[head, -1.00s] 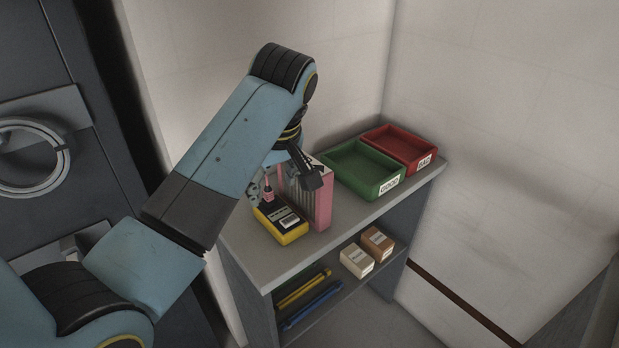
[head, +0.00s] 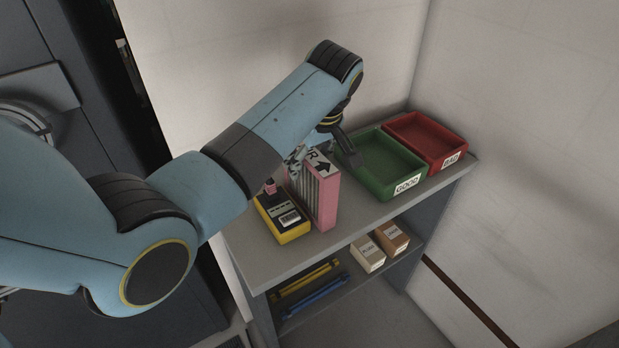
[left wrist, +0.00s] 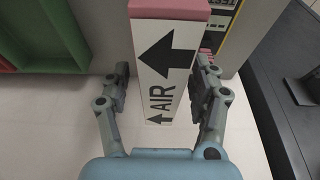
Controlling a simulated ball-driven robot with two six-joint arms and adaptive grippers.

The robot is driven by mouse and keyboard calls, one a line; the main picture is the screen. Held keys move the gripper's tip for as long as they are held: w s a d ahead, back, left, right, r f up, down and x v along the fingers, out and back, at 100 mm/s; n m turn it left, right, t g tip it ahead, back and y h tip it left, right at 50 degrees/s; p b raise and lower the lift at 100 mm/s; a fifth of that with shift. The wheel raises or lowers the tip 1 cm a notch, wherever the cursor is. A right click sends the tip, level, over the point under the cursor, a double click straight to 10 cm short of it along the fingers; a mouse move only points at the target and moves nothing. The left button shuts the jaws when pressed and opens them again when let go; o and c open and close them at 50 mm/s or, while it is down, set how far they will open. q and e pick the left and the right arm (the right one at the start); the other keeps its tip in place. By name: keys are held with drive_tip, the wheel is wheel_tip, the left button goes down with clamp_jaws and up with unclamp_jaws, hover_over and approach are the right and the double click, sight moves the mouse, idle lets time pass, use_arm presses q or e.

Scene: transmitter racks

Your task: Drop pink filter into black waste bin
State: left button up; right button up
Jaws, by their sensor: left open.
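The pink filter (head: 325,205) stands upright on the grey shelf's top, its ribbed side facing me. In the left wrist view the filter (left wrist: 170,48) shows a white label with "AIR" and black arrows. My left gripper (head: 322,150) is at the filter's upper part. No black waste bin shows in these views. My right gripper is not in view.
A yellow-and-black meter (head: 282,221) lies left of the filter, close to it. A green tray (head: 378,186) and a red tray (head: 455,144) stand to the right. The grey shelf (head: 270,262) has a clear front strip. Small boxes (head: 368,254) lie on the lower shelf.

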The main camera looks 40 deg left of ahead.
use_arm(q)
drive_tip(key=x, duration=0.4)
drive_tip(key=shift+s, duration=0.1)
drive_tip(key=shift+f+p, duration=0.1)
drive_tip(key=shift+p, duration=0.2)
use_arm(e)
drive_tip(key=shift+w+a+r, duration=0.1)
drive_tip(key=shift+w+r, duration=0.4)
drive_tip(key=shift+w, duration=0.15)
use_arm(q)
drive_tip(key=shift+f, duration=0.15)
clamp_jaws()
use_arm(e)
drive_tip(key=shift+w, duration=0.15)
